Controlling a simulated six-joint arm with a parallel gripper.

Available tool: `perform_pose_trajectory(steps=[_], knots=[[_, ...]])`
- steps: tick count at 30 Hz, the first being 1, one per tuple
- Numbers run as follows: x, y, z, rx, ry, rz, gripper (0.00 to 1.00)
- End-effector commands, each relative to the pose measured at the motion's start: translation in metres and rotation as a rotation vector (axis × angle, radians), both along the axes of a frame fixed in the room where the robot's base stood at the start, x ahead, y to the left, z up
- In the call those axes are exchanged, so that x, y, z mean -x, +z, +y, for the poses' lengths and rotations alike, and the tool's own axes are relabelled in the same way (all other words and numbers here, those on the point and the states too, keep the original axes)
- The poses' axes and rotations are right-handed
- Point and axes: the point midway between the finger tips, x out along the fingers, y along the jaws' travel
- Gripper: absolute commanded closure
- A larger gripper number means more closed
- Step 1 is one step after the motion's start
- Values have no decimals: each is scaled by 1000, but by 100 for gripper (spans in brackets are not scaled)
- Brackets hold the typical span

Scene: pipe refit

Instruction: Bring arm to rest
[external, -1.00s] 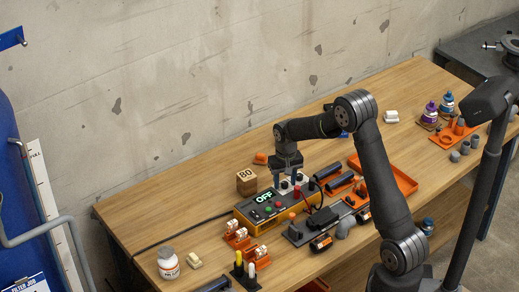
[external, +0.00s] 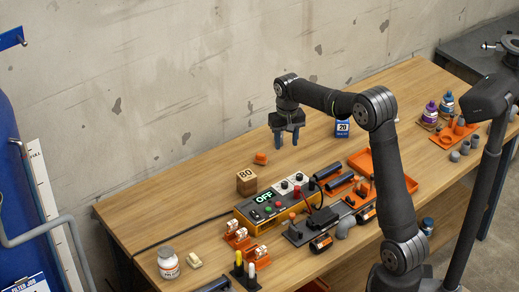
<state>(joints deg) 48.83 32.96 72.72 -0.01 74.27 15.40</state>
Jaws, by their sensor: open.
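My gripper (external: 287,141) is in the air above the back part of the wooden workbench (external: 190,194), pointing down. Its two fingers are apart with nothing between them. My arm reaches back from its base at the front right, with the elbow raised. Below the gripper on the bench are a small orange piece (external: 261,158) and a wooden block marked 80 (external: 246,182). The control box (external: 268,203) in front of them shows OFF on its display.
A blue box marked 20 (external: 342,128) stands behind my arm. An orange tray (external: 366,161), grey fittings (external: 464,148) and purple-and-blue bottles (external: 430,113) are to the right. The back left of the bench is clear.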

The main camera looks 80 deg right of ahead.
Motion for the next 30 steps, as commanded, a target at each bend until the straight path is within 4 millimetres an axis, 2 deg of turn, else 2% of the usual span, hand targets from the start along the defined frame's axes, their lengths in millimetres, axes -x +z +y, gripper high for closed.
perform_pose_trajectory(steps=[20,25,30], knots=[[0,0,0,-1,0,0,56],[0,-17,0,-2,0,2,56],[0,-50,0,-3,0,3,56]])
